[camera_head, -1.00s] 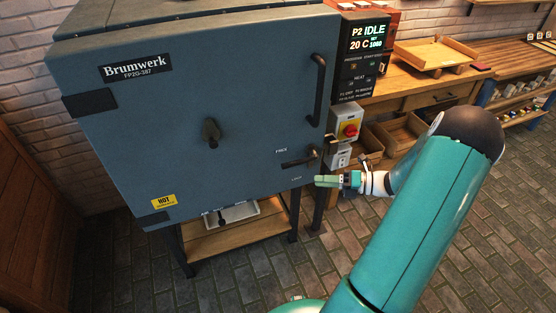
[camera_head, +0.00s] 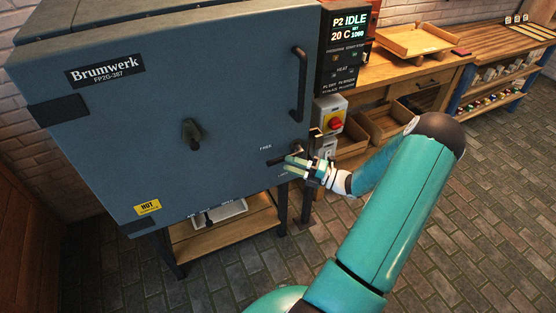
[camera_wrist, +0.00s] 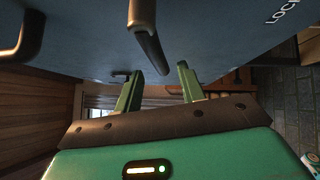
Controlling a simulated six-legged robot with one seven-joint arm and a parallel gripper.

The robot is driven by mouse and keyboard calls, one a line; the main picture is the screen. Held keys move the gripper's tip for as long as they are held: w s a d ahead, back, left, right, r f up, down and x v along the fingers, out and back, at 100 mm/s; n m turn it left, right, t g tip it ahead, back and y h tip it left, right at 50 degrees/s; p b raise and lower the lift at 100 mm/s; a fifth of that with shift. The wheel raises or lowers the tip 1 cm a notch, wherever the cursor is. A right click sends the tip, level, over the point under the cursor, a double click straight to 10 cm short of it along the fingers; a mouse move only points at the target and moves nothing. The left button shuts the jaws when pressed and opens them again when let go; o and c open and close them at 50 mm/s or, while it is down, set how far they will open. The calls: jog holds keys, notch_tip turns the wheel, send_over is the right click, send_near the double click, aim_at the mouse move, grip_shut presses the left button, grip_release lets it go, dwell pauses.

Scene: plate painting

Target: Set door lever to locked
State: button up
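The door lever (camera_head: 275,162) is a dark bar low on the right side of the blue kiln door (camera_head: 100,140). It lies roughly level, just below the FREE label (camera_head: 265,148). My gripper (camera_head: 287,166) is at the lever in the head view and partly covers it and the lower label. In the wrist view, the two green fingers of my gripper (camera_wrist: 159,88) are apart with nothing between them. The lever (camera_wrist: 149,45) shows just beyond and above the gap between the fingertips. Part of the LOCK label (camera_wrist: 282,13) is at the top right. I cannot tell whether a finger touches the lever.
A long vertical door handle (camera_head: 300,85) is above the lever. A wooden bench (camera_head: 395,75) stands to the right. The brick floor in front is clear.

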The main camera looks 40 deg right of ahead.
aim_at(279, 160)
jog(key=x, duration=0.5)
grip_shut()
